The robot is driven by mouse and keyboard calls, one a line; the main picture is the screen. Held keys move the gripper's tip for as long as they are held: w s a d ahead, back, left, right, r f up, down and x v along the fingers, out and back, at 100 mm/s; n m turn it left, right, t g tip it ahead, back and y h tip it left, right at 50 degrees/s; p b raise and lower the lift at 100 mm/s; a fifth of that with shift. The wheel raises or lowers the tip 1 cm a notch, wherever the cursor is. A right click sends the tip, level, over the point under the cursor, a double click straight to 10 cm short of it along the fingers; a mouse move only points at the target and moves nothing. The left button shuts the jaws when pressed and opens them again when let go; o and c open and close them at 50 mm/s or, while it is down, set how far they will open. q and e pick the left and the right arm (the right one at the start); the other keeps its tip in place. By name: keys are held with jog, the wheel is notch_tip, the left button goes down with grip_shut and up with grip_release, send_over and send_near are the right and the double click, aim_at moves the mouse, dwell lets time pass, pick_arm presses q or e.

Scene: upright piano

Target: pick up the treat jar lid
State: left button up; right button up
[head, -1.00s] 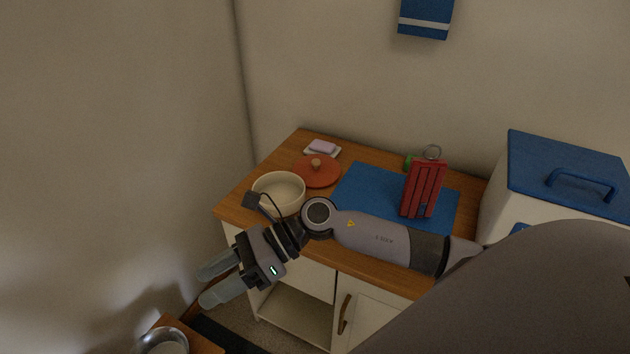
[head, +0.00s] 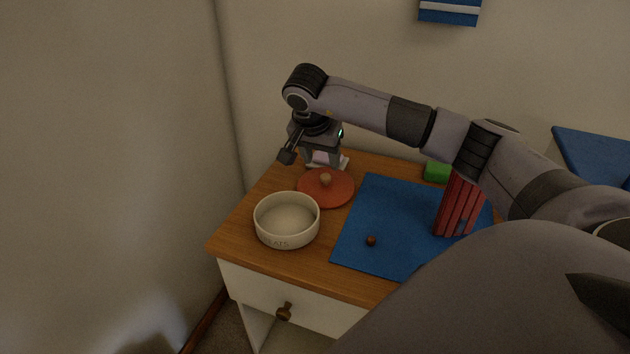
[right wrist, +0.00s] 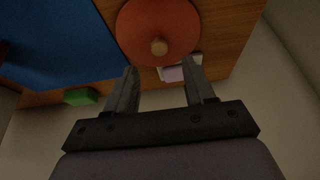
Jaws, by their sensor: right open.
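The treat jar lid (head: 326,188) is a round orange-red disc with a small wooden knob. It lies flat on the wooden cabinet top, behind the cream bowl marked with letters ending in "ATS" (head: 287,221). The lid also shows in the right wrist view (right wrist: 157,30), ahead of the fingers, with its knob facing me. My right gripper (head: 322,162) is open and empty, pointing down just behind the lid, over the soap dish. In the right wrist view its two fingers (right wrist: 163,88) stand apart with nothing between them. My left gripper is not in view.
A pink soap on a white dish (head: 341,162) sits behind the lid, close to my right fingers. A blue mat (head: 390,210) holds a small brown ball (head: 371,241) and a red slatted object (head: 458,207). A green block (head: 437,172) lies at the back. A wall stands behind.

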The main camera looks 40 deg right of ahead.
aim_at(326, 175)
jog(key=b+x, duration=0.1)
jog(key=x, duration=0.4)
jog(key=shift+d+f, duration=0.2)
jog(key=shift+f, duration=0.1)
jog(key=shift+d+f, duration=0.15)
jog(key=shift+f, duration=0.2)
jog(key=shift+w+d+f, duration=0.1)
jog(key=c, duration=0.7)
grip_shut()
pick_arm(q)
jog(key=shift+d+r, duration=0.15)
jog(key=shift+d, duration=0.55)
